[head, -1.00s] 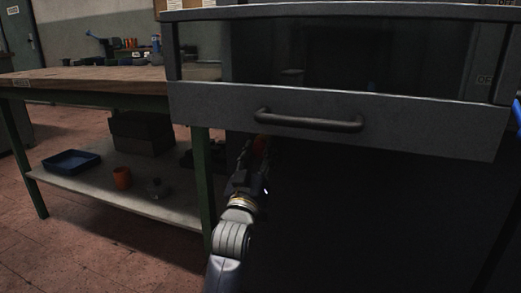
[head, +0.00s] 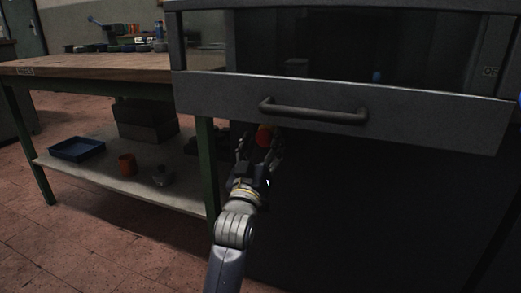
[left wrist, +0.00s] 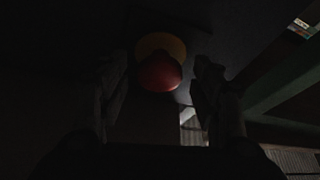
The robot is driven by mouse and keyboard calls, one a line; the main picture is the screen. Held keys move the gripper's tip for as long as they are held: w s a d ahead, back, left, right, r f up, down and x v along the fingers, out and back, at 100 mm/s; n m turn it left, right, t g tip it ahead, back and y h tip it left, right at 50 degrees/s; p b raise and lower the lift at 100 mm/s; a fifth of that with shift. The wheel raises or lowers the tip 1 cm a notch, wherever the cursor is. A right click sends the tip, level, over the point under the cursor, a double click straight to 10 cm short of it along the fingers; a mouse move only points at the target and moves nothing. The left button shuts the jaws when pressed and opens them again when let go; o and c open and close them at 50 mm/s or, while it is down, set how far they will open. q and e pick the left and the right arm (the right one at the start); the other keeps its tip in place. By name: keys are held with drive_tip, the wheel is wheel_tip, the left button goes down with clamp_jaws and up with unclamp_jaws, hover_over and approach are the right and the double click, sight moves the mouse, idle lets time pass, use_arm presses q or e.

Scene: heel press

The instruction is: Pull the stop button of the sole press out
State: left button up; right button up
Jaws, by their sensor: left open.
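The sole press (head: 340,105) is a grey cabinet. My right gripper is out of view.
The press's bar handle (head: 314,111) juts out just above my left gripper. A workbench (head: 95,68) with green legs stands at the left. The floor in front of the bench is clear.

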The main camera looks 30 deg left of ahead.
use_arm(q)
drive_tip(key=v, duration=1.2)
idle(0.4)
